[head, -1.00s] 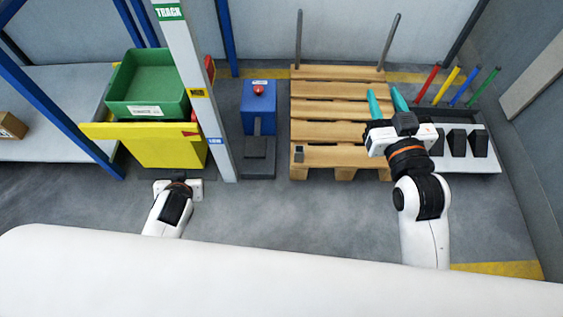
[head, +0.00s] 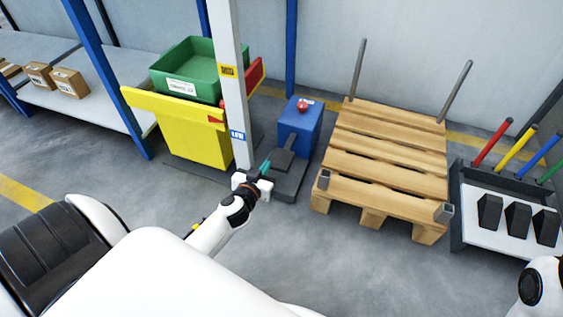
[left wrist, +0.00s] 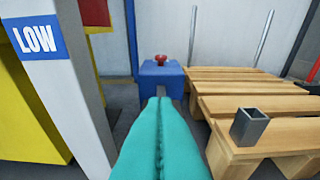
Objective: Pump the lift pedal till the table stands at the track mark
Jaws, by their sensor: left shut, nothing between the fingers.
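The yellow lift table (head: 180,130) stands left of the pale post, carrying a green bin (head: 185,68). A red pointer (head: 216,119) on its edge sits between the yellow mid label (head: 228,71) and the blue LOW label (head: 237,135), nearer LOW. The TRACK mark is out of view. The dark pedal (head: 284,161) lies in front of the blue pump box (head: 298,128) with its red knob (head: 302,107). My left gripper (head: 265,167), teal fingers shut and empty, is just left of the pedal; contact is unclear. In the left wrist view its fingers (left wrist: 160,140) hide the pedal. My right gripper is out of view.
A wooden pallet (head: 385,155) with metal posts stands right of the pump. A rack (head: 480,208) with coloured handles is at far right. A shelf (head: 105,98) with cartons is at left. The floor in front of the pallet is clear.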

